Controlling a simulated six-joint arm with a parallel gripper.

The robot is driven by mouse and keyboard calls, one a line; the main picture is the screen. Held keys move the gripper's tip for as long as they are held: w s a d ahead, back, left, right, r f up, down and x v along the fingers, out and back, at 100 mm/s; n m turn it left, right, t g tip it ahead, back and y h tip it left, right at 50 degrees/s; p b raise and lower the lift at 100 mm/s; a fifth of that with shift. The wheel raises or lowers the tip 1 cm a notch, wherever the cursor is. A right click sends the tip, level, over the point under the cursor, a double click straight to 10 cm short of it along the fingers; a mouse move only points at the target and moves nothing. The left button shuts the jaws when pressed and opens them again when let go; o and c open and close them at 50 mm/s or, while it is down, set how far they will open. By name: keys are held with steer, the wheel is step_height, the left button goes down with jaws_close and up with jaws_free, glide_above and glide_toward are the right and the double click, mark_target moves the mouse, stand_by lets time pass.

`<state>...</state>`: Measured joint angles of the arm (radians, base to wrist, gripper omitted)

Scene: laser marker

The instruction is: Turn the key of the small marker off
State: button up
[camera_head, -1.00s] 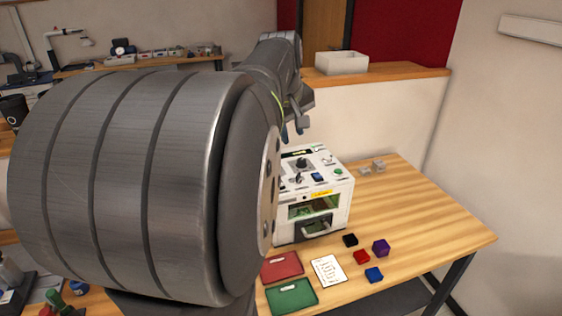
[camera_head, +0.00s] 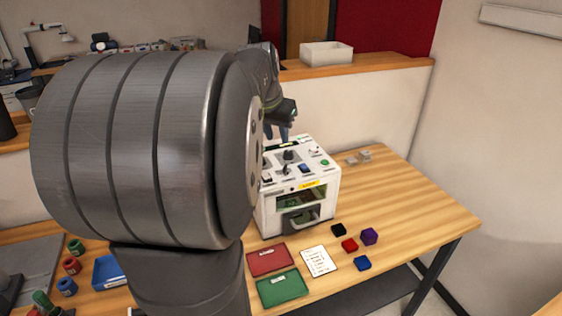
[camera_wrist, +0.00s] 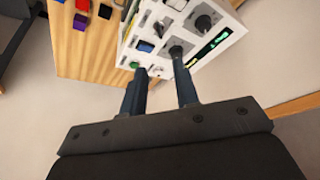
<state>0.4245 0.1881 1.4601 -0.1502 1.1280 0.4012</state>
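The small marker (camera_head: 266,217) is a white box on the wooden table, with a dark window in its front. It also shows in the wrist view (camera_wrist: 228,42). Its top panel carries a black knob on a grey plate (camera_wrist: 176,49), a larger dark knob (camera_wrist: 204,22), a green button (camera_wrist: 134,65) and a blue display (camera_wrist: 145,46). I cannot tell for sure which control is the key. My gripper (camera_wrist: 160,68) is open, its two blue-grey fingers apart with nothing between them. In the head view my gripper (camera_head: 284,137) hangs above the back of the marker's top.
A red tray (camera_head: 262,266), a green tray (camera_head: 278,297) and a white card (camera_head: 319,261) lie in front of the marker. Several small coloured blocks, including a purple one (camera_head: 369,236), sit at its right. The table's right side is clear.

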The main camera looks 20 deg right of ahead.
mark_target(285, 166)
steer(key=x, duration=1.3)
steer(key=shift+w+d+f, duration=0.1)
steer(key=shift+f, duration=0.15)
steer(key=shift+c, duration=0.5)
jaws_close()
